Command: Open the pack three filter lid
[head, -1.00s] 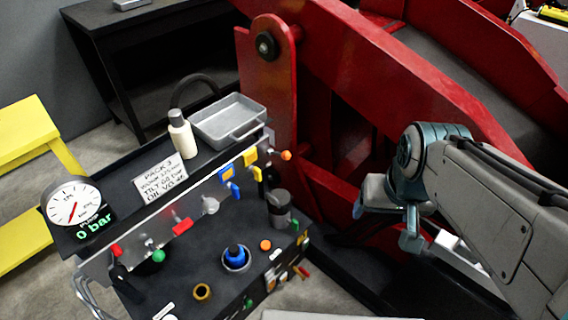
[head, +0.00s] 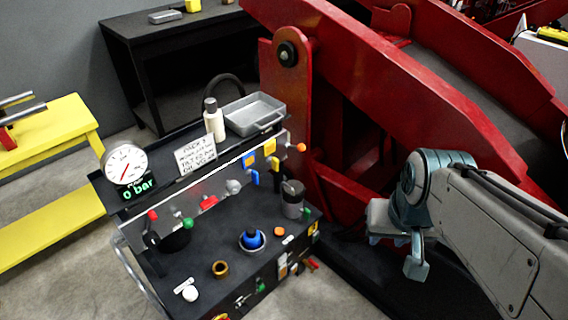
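The hydraulic pack (head: 219,223) stands left of centre, with a sign (head: 195,155) that reads PACK 3. On its right end is a grey canister (head: 292,203) with a dark lid (head: 293,187) on top, which looks like the filter; the lid appears seated on it. My gripper (head: 396,254) is at the right, in front of the red frame and clear of the pack. Its fingers are apart with nothing seen between them.
The pack also carries a gauge (head: 124,163) reading 0 bar, a white bottle (head: 214,122), a grey tray (head: 253,112), a blue cap (head: 251,239) and coloured valve handles. A large red frame (head: 390,90) stands behind. Bare floor lies in front.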

